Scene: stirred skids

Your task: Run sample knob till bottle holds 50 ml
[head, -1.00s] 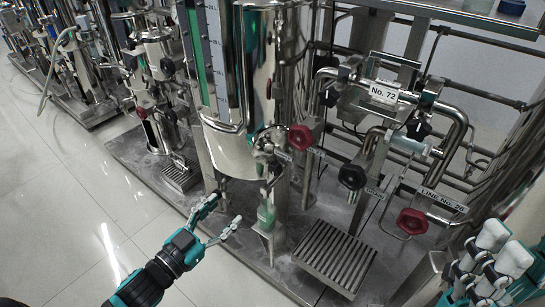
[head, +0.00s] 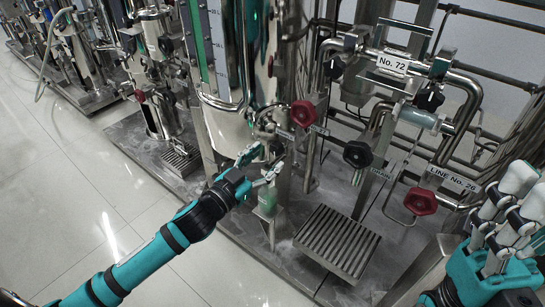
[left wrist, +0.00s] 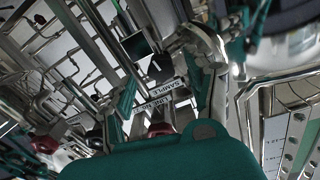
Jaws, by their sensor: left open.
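The sample bottle (head: 267,204), small and pale green, stands upright under the tank's outlet in the head view; its liquid level is too small to read. My left gripper (head: 262,167) is open just above it, its fingertips beside the outlet fittings. A small dark knob (head: 277,148) shows at the fingertips; I cannot tell whether they touch it. In the left wrist view a SAMPLE label (left wrist: 172,87) shows between the open fingers, with a red knob (left wrist: 160,129) below it. My right gripper (head: 503,225) is at the right edge, away from the bottle; its opening is unclear.
The shiny tank (head: 235,115) with its green sight gauge stands behind the left gripper. A red knob (head: 303,113), a black knob (head: 357,154) and another red knob (head: 420,201) are to the right. A slatted grate (head: 338,243) lies on the skid. Open floor is at left.

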